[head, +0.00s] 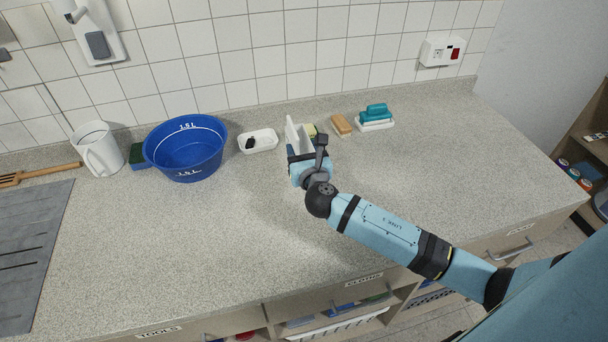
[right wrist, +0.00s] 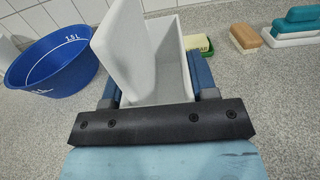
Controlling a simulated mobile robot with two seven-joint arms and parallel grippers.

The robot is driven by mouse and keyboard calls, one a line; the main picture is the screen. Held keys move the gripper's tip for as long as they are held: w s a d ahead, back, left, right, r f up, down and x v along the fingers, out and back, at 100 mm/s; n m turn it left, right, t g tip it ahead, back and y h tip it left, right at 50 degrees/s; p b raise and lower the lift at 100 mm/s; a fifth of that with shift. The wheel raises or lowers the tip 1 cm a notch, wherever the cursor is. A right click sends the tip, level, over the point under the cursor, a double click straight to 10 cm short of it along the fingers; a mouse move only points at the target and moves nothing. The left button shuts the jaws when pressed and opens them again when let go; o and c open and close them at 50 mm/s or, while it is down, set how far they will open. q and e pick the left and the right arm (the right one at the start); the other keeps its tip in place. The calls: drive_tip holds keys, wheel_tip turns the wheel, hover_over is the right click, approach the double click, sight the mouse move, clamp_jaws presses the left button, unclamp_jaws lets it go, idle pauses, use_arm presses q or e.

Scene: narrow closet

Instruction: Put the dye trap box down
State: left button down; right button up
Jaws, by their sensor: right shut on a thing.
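The dye trap box (head: 292,134) is a white open box with its lid standing up, over the back middle of the counter. It fills the middle of the right wrist view (right wrist: 172,62), with the raised lid on its left. My right gripper (head: 303,157) is shut on the box, with one blue finger on each side of it. The box looks upright and its inside looks empty. Its underside is hidden, so I cannot tell whether it touches the counter. My left gripper is not in view.
A white dish (head: 265,146) with a black item and a blue basin (head: 187,165) stand left of the box. A yellow-green sponge (right wrist: 197,43), a tan block (head: 341,125) and a teal brush (head: 376,113) are close by on the right. The front counter (head: 220,245) is clear.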

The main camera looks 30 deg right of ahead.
wheel_tip(320, 180, down, 4)
drive_tip(key=shift+r, duration=0.1)
wheel_tip(320, 180, down, 3)
drive_tip(key=shift+f+b, duration=0.2)
drive_tip(key=shift+b, duration=0.25)
drive_tip(key=shift+f, duration=0.45)
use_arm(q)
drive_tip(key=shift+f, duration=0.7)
use_arm(e)
drive_tip(key=shift+f, duration=0.2)
drive_tip(key=o, duration=0.9)
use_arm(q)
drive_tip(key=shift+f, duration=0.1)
use_arm(e)
drive_tip(key=shift+o, duration=0.2)
